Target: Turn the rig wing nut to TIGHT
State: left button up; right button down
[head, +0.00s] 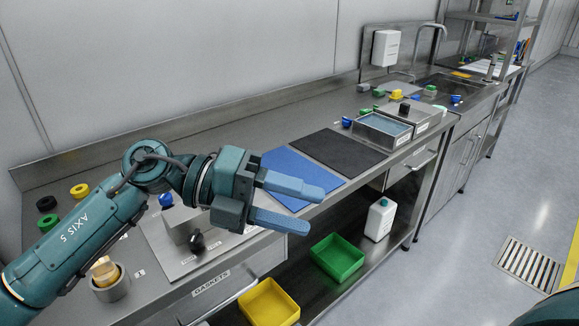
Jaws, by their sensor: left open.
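A steel rig plate (158,237) lies on the near part of the counter, with a grey block on it. A small black part (197,242), which looks like the wing nut or a knob, sits at the block's front. Its marks are too small to read, so I cannot tell its setting. My left gripper (315,210) is open and empty, its fingers pointing right, apart from the rig. In the picture it overlaps the blue mat and the counter's front edge. My left arm hides part of the rig. My right gripper is not in view.
A blue mat (292,169) and a black mat (340,152) lie mid-counter. A blue knob (166,200) stands behind the rig and a brass-coloured part (104,268) sits in a cup at left. Yellow (270,301) and green (337,257) bins are below.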

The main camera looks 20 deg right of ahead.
pick_arm(q)
jog(key=r+n+h, duration=0.1)
jog(key=n, duration=0.2)
jog(key=r+n+h+p, duration=0.1)
jog(key=n+h, duration=0.1)
jog(key=n, duration=0.1)
jog(key=w+r+n+h+p, duration=0.1)
jog(key=n, duration=0.2)
jog(key=shift+w+a+r, duration=0.1)
jog(key=shift+a+r, duration=0.15)
jog(key=shift+r, duration=0.05)
